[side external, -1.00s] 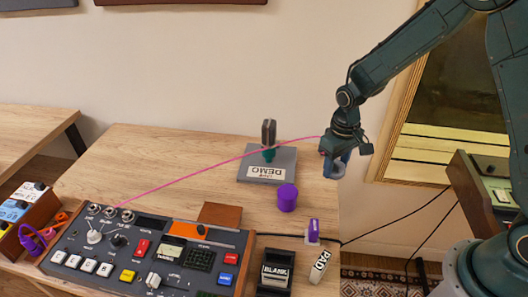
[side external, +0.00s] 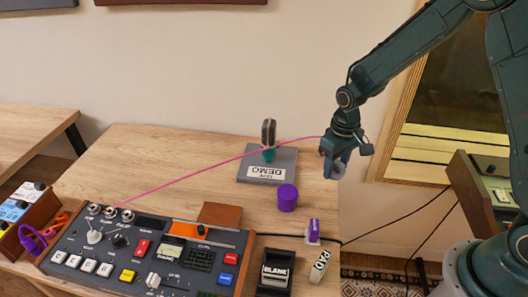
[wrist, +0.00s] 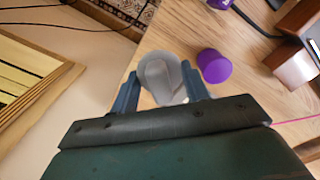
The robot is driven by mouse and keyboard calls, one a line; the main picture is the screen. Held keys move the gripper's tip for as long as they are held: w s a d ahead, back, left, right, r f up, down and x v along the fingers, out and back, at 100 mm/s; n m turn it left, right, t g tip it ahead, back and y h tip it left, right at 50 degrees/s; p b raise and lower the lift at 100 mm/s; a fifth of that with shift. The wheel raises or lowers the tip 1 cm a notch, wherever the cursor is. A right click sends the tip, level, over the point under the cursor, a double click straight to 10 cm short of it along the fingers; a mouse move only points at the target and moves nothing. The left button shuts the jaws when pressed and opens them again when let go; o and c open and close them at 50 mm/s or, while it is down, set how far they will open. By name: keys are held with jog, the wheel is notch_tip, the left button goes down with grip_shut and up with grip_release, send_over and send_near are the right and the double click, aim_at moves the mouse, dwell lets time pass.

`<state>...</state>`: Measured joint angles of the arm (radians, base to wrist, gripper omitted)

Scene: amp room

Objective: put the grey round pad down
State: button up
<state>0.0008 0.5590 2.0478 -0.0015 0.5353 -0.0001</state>
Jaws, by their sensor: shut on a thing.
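My gripper (side external: 336,168) hangs above the right edge of the wooden table, fingers pointing down. It is shut on the grey round pad (wrist: 160,76), which shows between the two blue fingers in the wrist view. In the side view the pad is small and partly hidden by the fingers. The pad is held in the air, clear of the table surface.
A purple cylinder (side external: 287,197) stands left of my gripper. A grey plate (side external: 283,172) with a DEMO label lies behind it. A white-and-purple block (side external: 313,231), a PAD tag (side external: 320,265) and a mixer console (side external: 150,255) are nearer. A pink cable reaches toward my gripper.

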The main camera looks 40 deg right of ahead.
jog(key=shift+w+d+r+m, duration=0.15)
jog(key=shift+w+r+m, duration=0.25)
jog(key=shift+w+m, duration=0.2)
jog(key=w+d+r+m, duration=0.2)
jog(key=w+r+m, duration=0.4)
jog(key=w+m, duration=0.1)
jog(key=shift+r+m, duration=0.35)
jog(key=shift+m, duration=0.45)
jog(key=shift+s+d, duration=0.1)
send_over(315, 185)
notch_tip(315, 185, down, 16)
jog(key=shift+r, duration=0.1)
jog(key=shift+f, duration=1.9)
jog(key=shift+f, duration=0.2)
